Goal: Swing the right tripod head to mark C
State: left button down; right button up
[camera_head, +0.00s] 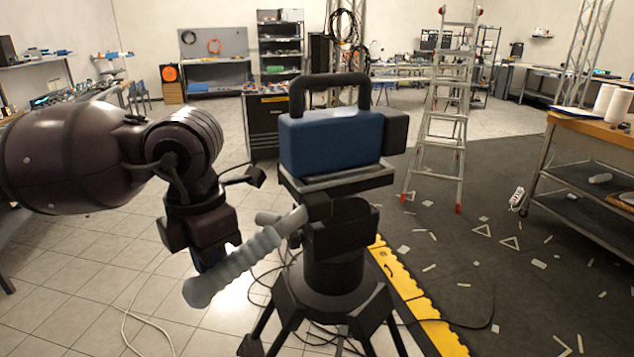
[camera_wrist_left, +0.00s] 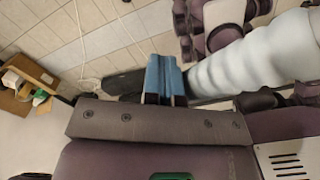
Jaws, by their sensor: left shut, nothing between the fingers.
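A black tripod head (camera_head: 335,232) stands in the middle of the head view and carries a dark blue camera body (camera_head: 330,142) with a black top handle. Its grey ribbed pan handle (camera_head: 232,268) points down to the left. My left gripper (camera_head: 203,262) is beside the handle's lower end, its fingers partly hidden behind the grip. In the left wrist view its blue fingers (camera_wrist_left: 163,78) are together and empty, with the pale ribbed handle (camera_wrist_left: 250,55) just right of them. I cannot tell whether they touch it. No mark C is readable. My right gripper is out of view.
The tripod legs spread below, with black cables (camera_head: 262,292) on the tiled floor. A yellow edge strip (camera_head: 408,298) borders a dark mat at the right. A stepladder (camera_head: 440,120) and a workbench (camera_head: 590,165) stand behind to the right.

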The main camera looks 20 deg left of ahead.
aim_at(228, 268)
pick_arm(q)
jog(key=shift+s+d, duration=0.1)
jog(key=shift+d, duration=0.1)
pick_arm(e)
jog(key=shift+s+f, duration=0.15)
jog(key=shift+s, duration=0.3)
pick_arm(q)
jog(key=shift+s+d, duration=0.3)
jog(key=shift+d, duration=0.25)
jog(key=shift+s+d, duration=0.1)
jog(key=shift+d, duration=0.1)
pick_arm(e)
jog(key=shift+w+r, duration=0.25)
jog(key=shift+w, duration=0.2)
pick_arm(q)
jog(key=shift+s+d, duration=0.1)
jog(key=shift+d, duration=0.05)
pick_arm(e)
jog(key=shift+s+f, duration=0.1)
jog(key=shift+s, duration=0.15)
pick_arm(q)
jog(key=shift+s+d, duration=0.15)
jog(key=shift+d, duration=0.15)
jog(key=shift+s+d, duration=0.15)
jog(key=shift+d, duration=0.4)
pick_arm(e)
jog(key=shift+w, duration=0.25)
